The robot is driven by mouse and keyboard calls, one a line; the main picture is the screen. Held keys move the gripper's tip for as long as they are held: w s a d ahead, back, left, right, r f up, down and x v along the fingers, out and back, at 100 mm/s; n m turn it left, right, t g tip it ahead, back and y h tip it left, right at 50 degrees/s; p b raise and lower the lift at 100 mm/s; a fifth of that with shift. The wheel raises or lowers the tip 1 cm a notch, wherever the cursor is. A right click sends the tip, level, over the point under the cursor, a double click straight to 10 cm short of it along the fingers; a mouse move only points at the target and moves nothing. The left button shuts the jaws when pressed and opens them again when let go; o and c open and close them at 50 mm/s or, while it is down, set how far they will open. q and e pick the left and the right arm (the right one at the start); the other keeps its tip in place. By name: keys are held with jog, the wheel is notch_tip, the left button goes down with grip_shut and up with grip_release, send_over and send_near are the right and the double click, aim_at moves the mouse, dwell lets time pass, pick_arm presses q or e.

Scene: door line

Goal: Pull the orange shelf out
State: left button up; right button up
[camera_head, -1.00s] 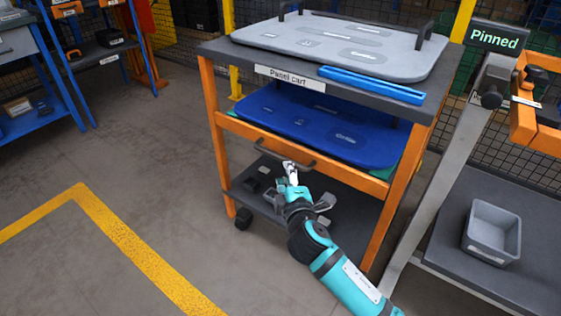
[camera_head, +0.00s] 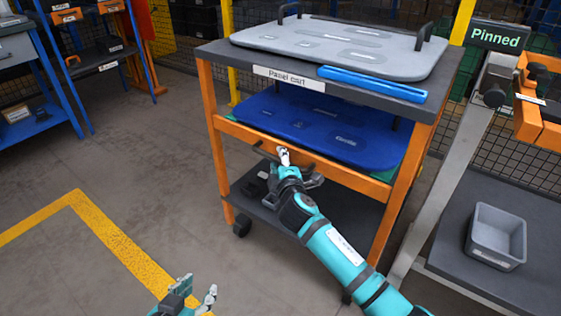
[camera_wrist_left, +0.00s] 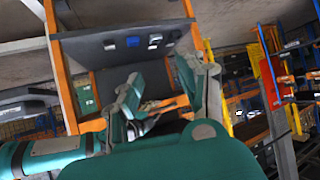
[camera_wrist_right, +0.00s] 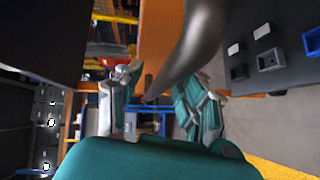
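The orange shelf (camera_head: 230,129) is the middle level of the panel cart in the head view, carrying a blue panel (camera_head: 320,125). Its orange front lies between the cart's posts and also shows in the right wrist view (camera_wrist_right: 155,35). A dark bar handle (camera_head: 264,151) is fixed to that front. My right gripper (camera_head: 287,165) is at the handle. In the right wrist view the curved handle (camera_wrist_right: 200,40) runs between its parted fingers (camera_wrist_right: 158,98); contact is unclear. My left gripper (camera_head: 192,293) is open and empty, low and left of the cart (camera_wrist_left: 168,90).
The cart top (camera_head: 215,50) holds a grey panel (camera_head: 340,45) and a blue bar (camera_head: 370,84). A bench with a grey bin (camera_head: 496,236) and a slanted grey post (camera_head: 450,160) stand close on the right. Floor left of the cart is clear, with a yellow line (camera_head: 110,235).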

grip_shut()
dwell(0.4)
